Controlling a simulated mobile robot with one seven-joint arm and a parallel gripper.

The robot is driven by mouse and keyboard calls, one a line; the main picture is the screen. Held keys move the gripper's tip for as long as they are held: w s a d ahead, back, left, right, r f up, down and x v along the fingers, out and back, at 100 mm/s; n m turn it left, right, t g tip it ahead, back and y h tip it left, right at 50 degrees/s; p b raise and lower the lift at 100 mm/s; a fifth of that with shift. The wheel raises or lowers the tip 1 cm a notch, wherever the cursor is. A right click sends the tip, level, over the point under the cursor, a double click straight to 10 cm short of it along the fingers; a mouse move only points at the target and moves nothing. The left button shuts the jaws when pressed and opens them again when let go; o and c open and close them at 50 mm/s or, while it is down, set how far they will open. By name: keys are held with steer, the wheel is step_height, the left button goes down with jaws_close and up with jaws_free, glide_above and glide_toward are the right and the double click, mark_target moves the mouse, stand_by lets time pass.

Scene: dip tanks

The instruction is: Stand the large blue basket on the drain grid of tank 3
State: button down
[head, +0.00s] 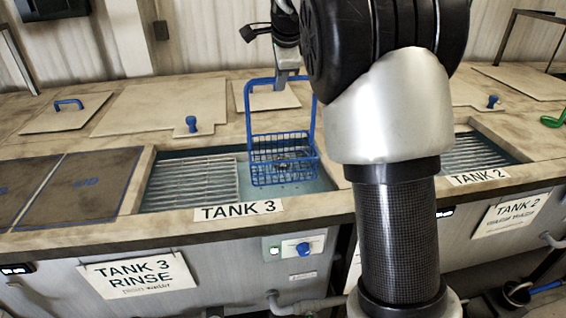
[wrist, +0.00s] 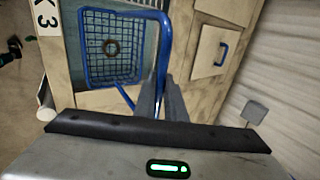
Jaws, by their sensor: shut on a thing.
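The large blue basket (head: 284,147) is a wire basket with a tall hoop handle. My gripper (head: 285,78) is shut on the top of that handle, and the basket hangs upright below it. The basket is over the open water in the right part of tank 3 (head: 325,181). I cannot tell whether its bottom touches the water. The drain grid (head: 196,182) of tank 3 is bare, to the left of the basket.
Tank 2 (head: 480,150) with its own grid is at the right, partly behind my arm. Lids with blue handles (head: 69,103) lie on the worktop behind. A dark panel marked in blue (head: 85,190) is left of tank 3. A green handle (head: 555,117) is far right.

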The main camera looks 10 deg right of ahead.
steer(key=a, duration=3)
steer(key=shift+r, duration=0.15)
steer(key=shift+s, duration=0.1)
step_height(320, 180, down, 8)
steer(key=b, duration=0.6)
steer(key=shift+f+b, duration=0.45)
steer(key=shift+b, duration=0.05)
steer(key=c, duration=1.7)
jaws_free()
steer(key=shift+c, duration=0.2)
steer(key=v, duration=1.7)
steer(key=shift+s+d, duration=0.2)
